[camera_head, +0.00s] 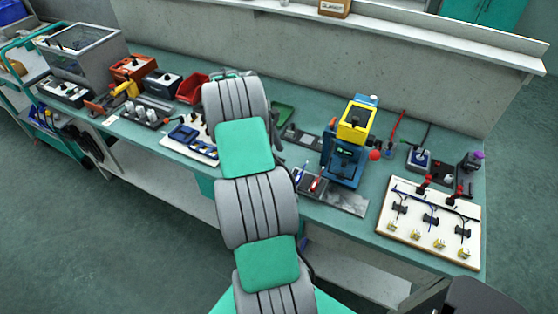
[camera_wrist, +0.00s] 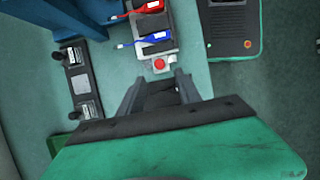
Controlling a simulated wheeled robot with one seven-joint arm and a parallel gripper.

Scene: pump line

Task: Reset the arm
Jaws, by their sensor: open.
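My arm, grey with green bands, reaches over the bench in the head view and hides most of my gripper there. In the wrist view my gripper (camera_wrist: 158,92) points down over the bench with its two dark fingers apart and nothing between them. A red push button (camera_wrist: 159,64) on a small pale box lies just beyond the fingertips. Beyond it, a dark holder (camera_wrist: 158,46) carries a blue-handled item (camera_wrist: 150,38) and a red-handled item (camera_wrist: 148,8).
A blue and yellow press (camera_head: 346,150) stands right of my arm. A white board with valves (camera_head: 428,222) lies at the bench's right end. Left of my arm are a red bin (camera_head: 192,88) and several boxes. A dark panel with green edging (camera_wrist: 234,28) is at the wrist view's upper right.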

